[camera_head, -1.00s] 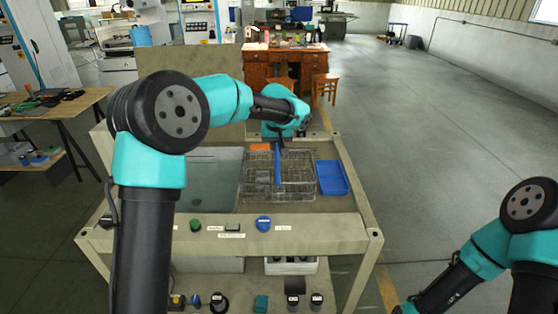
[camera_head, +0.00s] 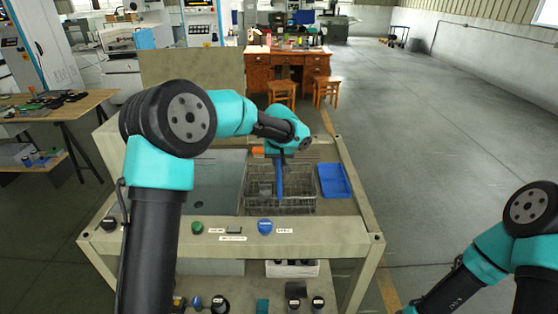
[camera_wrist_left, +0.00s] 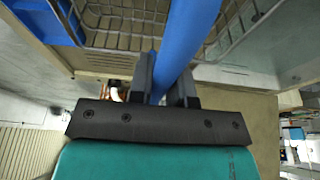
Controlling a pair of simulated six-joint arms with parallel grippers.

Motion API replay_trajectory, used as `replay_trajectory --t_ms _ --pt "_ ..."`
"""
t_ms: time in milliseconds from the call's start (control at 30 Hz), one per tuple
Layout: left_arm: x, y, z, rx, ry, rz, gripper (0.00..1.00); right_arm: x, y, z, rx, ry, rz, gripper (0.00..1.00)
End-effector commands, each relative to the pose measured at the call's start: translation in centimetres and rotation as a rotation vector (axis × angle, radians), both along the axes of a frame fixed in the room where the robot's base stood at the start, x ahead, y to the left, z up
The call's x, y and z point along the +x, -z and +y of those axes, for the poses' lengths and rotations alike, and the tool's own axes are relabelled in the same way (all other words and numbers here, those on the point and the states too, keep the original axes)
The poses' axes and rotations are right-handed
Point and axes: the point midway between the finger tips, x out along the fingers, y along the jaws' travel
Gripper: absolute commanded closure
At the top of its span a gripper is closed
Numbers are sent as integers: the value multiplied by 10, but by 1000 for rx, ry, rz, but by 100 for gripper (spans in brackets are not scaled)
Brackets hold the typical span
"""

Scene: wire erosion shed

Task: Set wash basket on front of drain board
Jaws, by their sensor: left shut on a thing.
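The wash basket (camera_head: 300,201) is a grey wire basket with an upright blue handle (camera_head: 279,181). My left gripper (camera_head: 279,157) is shut on the top of the handle from above. In the left wrist view, the blue handle (camera_wrist_left: 187,35) passes between the fingers of the left gripper (camera_wrist_left: 163,78), with the basket's wires (camera_wrist_left: 118,30) beyond. The basket is over the drain board area, right of the grey basin; its wires hide most of the surface beneath, and I cannot tell whether it touches. My right gripper is out of view.
A blue tray (camera_head: 335,180) stands close right of the basket. The grey basin (camera_head: 217,180) lies to the left. The bench's front rail (camera_head: 325,232) carries a green button (camera_head: 197,228) and a blue knob (camera_head: 265,227). An orange item (camera_head: 258,152) is behind the basket.

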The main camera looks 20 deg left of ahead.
Motion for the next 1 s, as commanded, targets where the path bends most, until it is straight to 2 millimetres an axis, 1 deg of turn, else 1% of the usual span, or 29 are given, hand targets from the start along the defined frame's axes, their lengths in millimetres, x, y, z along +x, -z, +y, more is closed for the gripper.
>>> replay_trajectory --t_ms 100,133,400,633,767,867,1000 --pt "0 -1 0 0 0 -2 100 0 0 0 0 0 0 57" --pt "0 0 0 0 0 1 81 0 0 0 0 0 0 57" --pt "0 0 0 0 0 0 56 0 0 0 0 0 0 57" --pt "0 -1 0 0 0 0 56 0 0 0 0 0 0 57" --pt "-1 -5 -1 -1 0 -1 56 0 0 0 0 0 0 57" --pt "-3 -15 -1 0 0 -3 56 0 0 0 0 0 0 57" --pt "-9 -34 -4 -2 0 -5 56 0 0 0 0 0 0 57"
